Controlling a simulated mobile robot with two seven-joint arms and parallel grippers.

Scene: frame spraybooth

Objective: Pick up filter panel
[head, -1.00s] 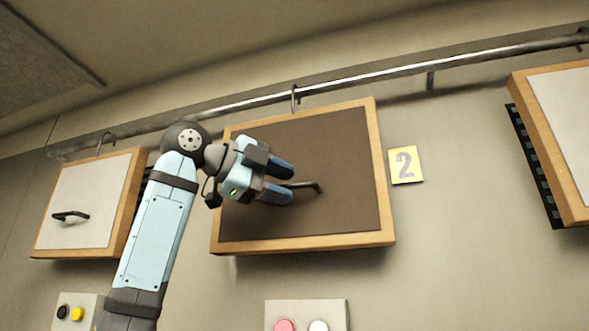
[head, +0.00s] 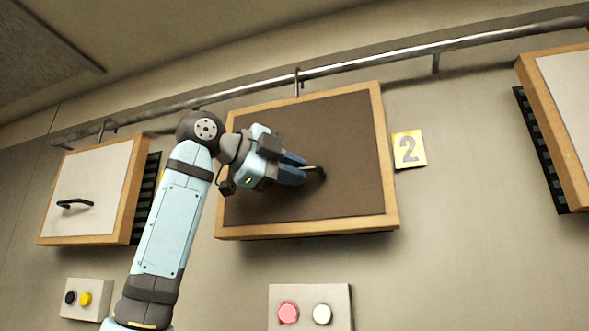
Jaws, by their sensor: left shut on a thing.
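The panel hangs slightly tilted in the picture. My right gripper is not in view.
A white panel (head: 95,177) with a handle hangs at left, and another white panel (head: 565,110) at right. The rail (head: 390,59) runs above. Button boxes (head: 341,297) are on the wall below.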

